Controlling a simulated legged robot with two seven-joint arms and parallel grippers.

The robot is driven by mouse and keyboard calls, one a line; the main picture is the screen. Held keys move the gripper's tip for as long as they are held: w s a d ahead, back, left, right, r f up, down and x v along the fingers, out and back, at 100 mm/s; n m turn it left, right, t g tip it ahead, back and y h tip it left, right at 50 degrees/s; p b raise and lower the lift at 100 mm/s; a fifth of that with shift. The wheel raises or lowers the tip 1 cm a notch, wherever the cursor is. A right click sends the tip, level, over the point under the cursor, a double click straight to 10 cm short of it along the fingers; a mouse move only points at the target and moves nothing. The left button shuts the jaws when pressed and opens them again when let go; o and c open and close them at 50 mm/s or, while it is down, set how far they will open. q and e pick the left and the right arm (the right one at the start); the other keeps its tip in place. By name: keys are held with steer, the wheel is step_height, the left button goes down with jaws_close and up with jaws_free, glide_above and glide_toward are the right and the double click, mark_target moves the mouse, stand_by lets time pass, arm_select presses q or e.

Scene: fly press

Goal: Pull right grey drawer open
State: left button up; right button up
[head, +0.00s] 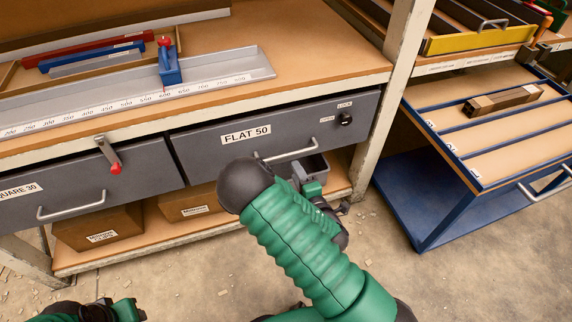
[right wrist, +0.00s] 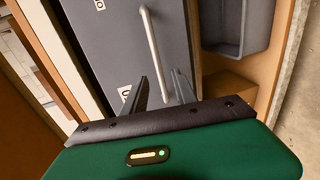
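The right grey drawer (head: 215,148), labelled FLAT 50, sits under the wooden bench and looks shut. My right gripper (head: 298,176) is just in front of and below the handle. In the right wrist view, the two fingers (right wrist: 160,90) are spread apart. The near end of the handle (right wrist: 151,45) shows between them, and I cannot tell whether they touch it. My left gripper (head: 128,310) is at the bottom left edge, mostly cut off.
A left grey drawer (head: 90,190) with its own handle is beside it. A grey bin (head: 312,166) and boxes (head: 100,227) stand on the shelf below. A dark knob (head: 346,119) is on the drawer front. A blue cart (head: 425,195) stands right; the floor in front is mostly clear.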

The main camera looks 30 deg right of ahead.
mark_target(287, 155)
steer(key=b+x, duration=0.2)
steer(key=x, duration=0.7)
steer(key=shift+w+d, duration=0.2)
steer(key=shift+w, duration=0.25)
steer(key=c, duration=0.7)
jaws_close()
steer(key=shift+s+f, duration=0.1)
